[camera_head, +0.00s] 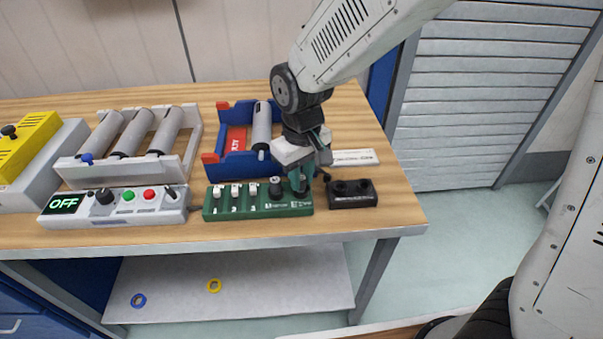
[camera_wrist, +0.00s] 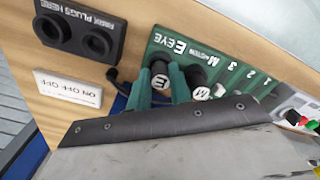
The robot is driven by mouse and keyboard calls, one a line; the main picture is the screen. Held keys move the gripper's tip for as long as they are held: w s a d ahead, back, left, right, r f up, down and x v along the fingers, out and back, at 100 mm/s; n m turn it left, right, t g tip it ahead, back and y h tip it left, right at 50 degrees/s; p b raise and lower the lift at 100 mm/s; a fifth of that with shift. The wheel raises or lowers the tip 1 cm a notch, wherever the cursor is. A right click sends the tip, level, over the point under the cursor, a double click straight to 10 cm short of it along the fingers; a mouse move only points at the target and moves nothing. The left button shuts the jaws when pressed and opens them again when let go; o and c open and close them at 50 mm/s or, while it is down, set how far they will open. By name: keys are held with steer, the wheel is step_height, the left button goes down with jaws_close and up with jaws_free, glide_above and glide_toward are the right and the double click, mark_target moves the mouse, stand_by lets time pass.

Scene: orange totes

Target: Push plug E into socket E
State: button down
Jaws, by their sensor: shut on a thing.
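Plug E (camera_wrist: 160,81), a black cylinder with a white end marked E, sits between the two green fingers of my gripper (camera_wrist: 161,72), which is shut on it. In the head view my gripper (camera_head: 302,183) points down at the right end of the green socket panel (camera_head: 258,209). Plug E is over the E EYE end of the panel; socket E is hidden beneath it. I cannot tell how deep the plug sits. Plug M (camera_wrist: 198,92) stands beside it on the panel and also shows in the head view (camera_head: 276,187).
A black parking block (camera_head: 353,200) with two empty holes stands just right of the panel. White switches rise from the panel's left part. A control box (camera_head: 115,208) reading OFF, a blue-red holder (camera_head: 212,158) and a white label plate (camera_head: 354,157) are nearby.

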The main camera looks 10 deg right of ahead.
steer(key=shift+f, duration=0.1)
steer(key=c, duration=1.2)
jaws_free()
step_height(320, 180, up, 8)
steer(key=shift+f, duration=0.1)
